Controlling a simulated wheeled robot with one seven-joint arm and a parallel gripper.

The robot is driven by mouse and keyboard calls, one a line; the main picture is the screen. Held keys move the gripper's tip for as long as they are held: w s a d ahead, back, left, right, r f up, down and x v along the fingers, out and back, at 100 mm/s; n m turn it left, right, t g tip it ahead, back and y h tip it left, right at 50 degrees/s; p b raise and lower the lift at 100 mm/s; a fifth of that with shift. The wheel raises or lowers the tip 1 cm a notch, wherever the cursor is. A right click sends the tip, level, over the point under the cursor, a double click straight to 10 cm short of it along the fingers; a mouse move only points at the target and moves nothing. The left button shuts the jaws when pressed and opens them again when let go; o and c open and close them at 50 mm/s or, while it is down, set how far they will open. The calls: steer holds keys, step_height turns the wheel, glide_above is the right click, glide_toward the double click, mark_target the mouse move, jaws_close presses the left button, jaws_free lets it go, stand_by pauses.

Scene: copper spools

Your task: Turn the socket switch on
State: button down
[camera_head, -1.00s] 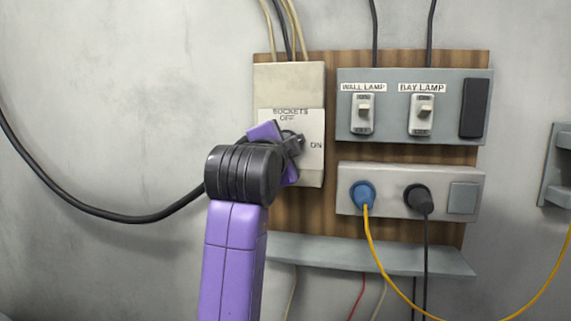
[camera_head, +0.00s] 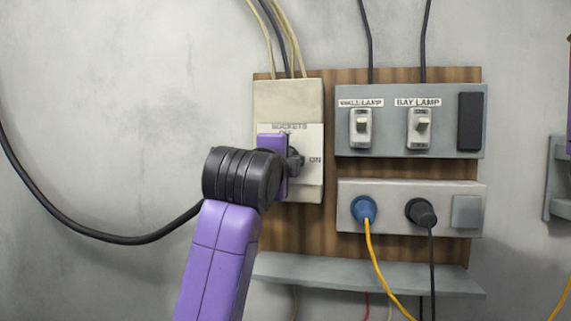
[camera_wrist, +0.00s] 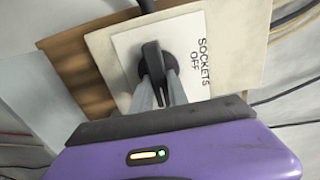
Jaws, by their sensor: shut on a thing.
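The socket switch is a beige box (camera_head: 287,99) with a white plate (camera_head: 312,139) lettered SOCKETS, with ON at the right. Its black rotary handle (camera_wrist: 153,66) stands out from the plate in the wrist view. The handle lies along the direction in which the lettering runs, roughly level, in line with the ON side. My gripper (camera_wrist: 162,86) is shut on the handle, with one grey finger on each side of it. In the head view my gripper (camera_head: 297,160) hides most of the handle and the OFF word.
Right of the switch are a grey panel (camera_head: 390,139) with wall lamp and bay lamp switches, and a socket strip (camera_head: 390,223) with blue and black plugs. A narrow grey shelf (camera_head: 375,279) sticks out below. Bare wall lies left, crossed by a black cable (camera_head: 128,242).

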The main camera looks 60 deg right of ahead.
steer(key=shift+f, duration=0.1)
steer(key=c, duration=1.3)
jaws_free()
steer(key=shift+v, duration=3.9)
